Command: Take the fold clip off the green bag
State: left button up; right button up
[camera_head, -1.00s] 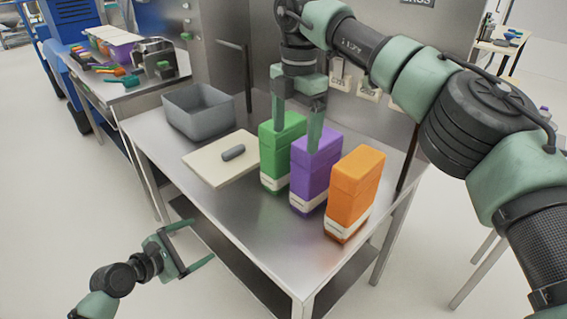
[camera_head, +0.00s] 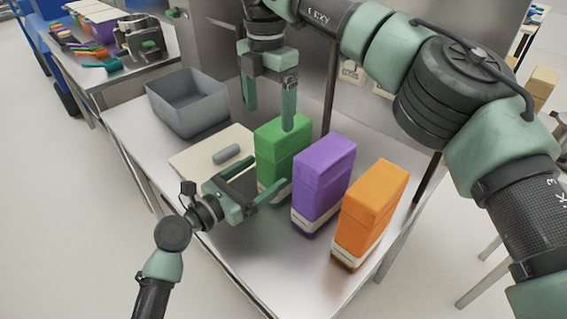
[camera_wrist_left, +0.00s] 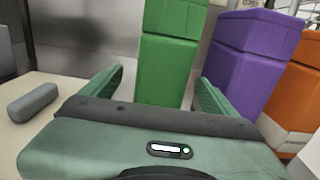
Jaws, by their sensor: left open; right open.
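The green bag (camera_head: 270,150) stands upright on the steel table, its top folded over. It also fills the middle of the left wrist view (camera_wrist_left: 166,70). I cannot make out a separate clip on its fold. A grey rounded bar (camera_head: 227,154), perhaps a clip, lies on a cream board (camera_head: 187,161) left of the bag. My left gripper (camera_head: 268,175) is open at the near side of the green bag, low down, its fingers on either side of it in the wrist view. My right gripper (camera_head: 269,118) is open, pointing down at the bag's top; contact is unclear.
A purple bag (camera_head: 322,178) and an orange bag (camera_head: 370,208) stand in a row right of the green one, the purple close by. A grey bin (camera_head: 187,103) stands at the back left. The table's front is clear.

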jog(key=shift+s, duration=0.15)
pick_arm(q)
jog(key=x, duration=0.6)
jog(key=shift+d, duration=0.2)
pick_arm(e)
jog(key=shift+r, duration=0.1)
